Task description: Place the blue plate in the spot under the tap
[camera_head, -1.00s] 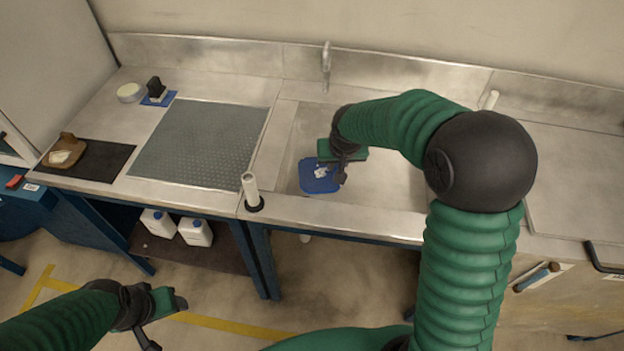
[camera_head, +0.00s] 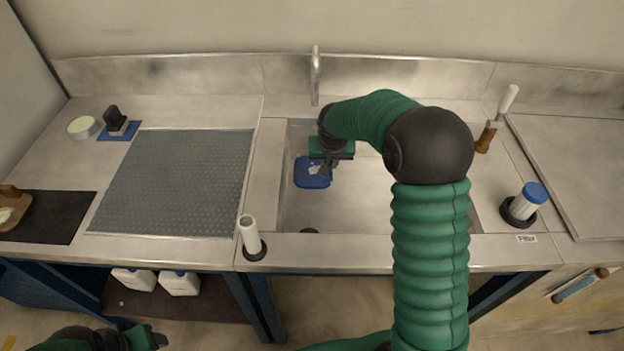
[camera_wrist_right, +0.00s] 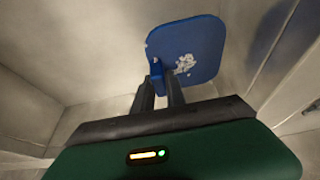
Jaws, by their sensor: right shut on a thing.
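The blue plate (camera_head: 311,173) is a rounded square with a pale worn patch and a small upright tab. My right gripper (camera_head: 325,168) is shut on it, over the left part of the sink (camera_head: 370,209). In the right wrist view the fingers (camera_wrist_right: 161,90) grip the tab of the plate (camera_wrist_right: 190,45). The head view does not clearly show whether the plate touches the sink floor. The tap (camera_head: 316,75) stands at the back edge, behind the plate. My left gripper (camera_head: 150,338) is at the bottom left edge, low and partly cut off.
A white tube (camera_head: 249,236) stands at the sink's front left corner. A blue-capped filter (camera_head: 527,201) and a wooden-handled brush (camera_head: 492,125) are right of the sink. A ribbed grey mat (camera_head: 175,180) lies left. The sink's right half is mostly hidden by my arm.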

